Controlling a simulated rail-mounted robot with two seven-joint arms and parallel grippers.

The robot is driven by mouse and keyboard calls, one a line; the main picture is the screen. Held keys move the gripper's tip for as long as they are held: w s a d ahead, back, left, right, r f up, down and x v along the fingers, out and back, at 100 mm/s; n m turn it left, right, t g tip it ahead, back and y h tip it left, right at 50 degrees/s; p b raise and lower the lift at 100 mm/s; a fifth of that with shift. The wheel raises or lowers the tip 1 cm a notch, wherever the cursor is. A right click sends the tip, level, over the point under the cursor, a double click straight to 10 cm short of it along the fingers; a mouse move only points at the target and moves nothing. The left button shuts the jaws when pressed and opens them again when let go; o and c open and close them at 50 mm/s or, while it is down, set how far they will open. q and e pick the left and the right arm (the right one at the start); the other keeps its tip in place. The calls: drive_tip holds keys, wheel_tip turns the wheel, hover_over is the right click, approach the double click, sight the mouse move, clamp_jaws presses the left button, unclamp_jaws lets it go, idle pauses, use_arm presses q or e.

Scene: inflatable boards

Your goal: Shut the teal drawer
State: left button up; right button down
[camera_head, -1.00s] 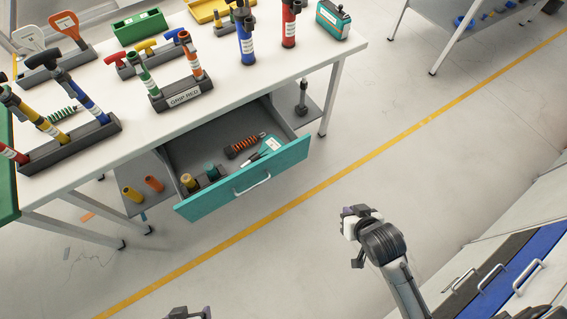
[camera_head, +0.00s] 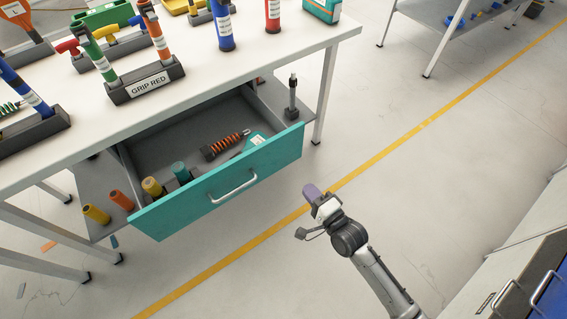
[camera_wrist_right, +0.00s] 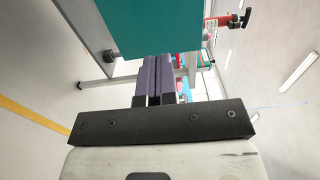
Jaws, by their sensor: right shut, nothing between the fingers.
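The teal drawer (camera_head: 218,193) stands pulled out from under the white table, with a metal handle (camera_head: 234,188) on its front. Inside lie a black and orange spring-like part (camera_head: 225,145), a teal-labelled item partly hidden by the front, and small cylinders (camera_head: 152,187). My right gripper (camera_head: 311,192) is shut and empty, just off the right end of the drawer front. In the right wrist view the shut purple-grey fingers (camera_wrist_right: 159,78) point toward a teal panel (camera_wrist_right: 125,30). I cannot tell whether they touch it. My left gripper is not in view.
The white table (camera_head: 240,75) carries a GRIP RED rack (camera_head: 147,85) and several coloured tools.

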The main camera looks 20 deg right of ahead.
sight(278, 154)
drive_tip(key=b+x, duration=0.5)
drive_tip(key=x, duration=0.7)
drive_tip(key=shift+f, duration=0.1)
drive_tip(key=shift+b+x, duration=0.45)
drive_tip(key=shift+x, duration=0.4)
